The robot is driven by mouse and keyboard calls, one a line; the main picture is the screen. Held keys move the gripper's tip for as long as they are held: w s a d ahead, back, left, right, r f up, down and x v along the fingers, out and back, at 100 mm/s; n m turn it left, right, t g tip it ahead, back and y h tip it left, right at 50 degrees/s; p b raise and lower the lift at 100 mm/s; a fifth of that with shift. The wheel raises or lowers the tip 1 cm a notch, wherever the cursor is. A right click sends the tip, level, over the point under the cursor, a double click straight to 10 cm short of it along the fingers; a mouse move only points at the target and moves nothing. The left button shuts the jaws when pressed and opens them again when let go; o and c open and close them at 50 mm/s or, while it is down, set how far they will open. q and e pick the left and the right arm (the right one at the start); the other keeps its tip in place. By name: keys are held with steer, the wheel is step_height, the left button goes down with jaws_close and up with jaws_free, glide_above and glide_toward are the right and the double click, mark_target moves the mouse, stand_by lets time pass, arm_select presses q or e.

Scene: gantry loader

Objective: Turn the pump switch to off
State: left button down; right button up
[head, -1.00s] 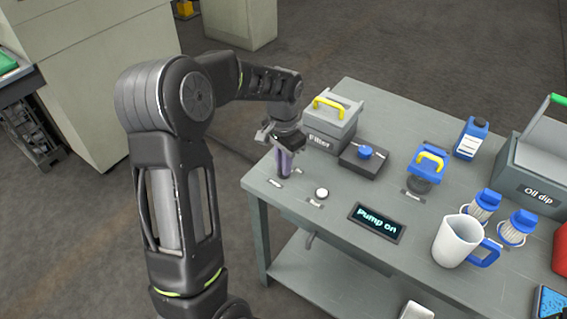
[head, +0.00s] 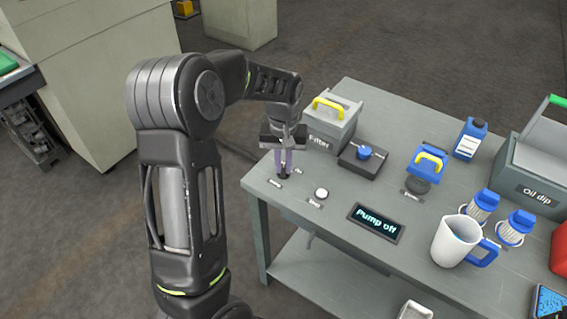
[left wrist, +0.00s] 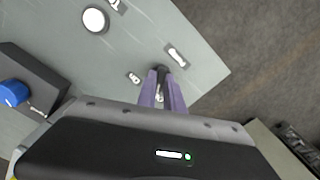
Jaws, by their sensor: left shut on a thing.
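The pump switch (left wrist: 161,72) is a small dark knob at the table's left corner. My left gripper (head: 283,176) points down over it, with its purple fingers shut on the knob; the fingers also show in the left wrist view (left wrist: 162,90). The fingers hide most of the switch in the head view. The display (head: 376,223) on the table reads "Pump off". My right gripper is not in view.
A white round button (head: 321,194) sits just right of the switch. Behind are a grey filter box (head: 330,125) with a yellow handle and a dark box with a blue knob (head: 365,152). A white jug (head: 452,243) stands at the right.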

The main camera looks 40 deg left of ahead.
mark_target(283, 168)
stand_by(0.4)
arm_select(q)
steer(key=c, duration=1.5)
jaws_free()
steer(key=shift+o, duration=0.2)
step_height(283, 168, up, 8)
steer(key=shift+f, duration=0.1)
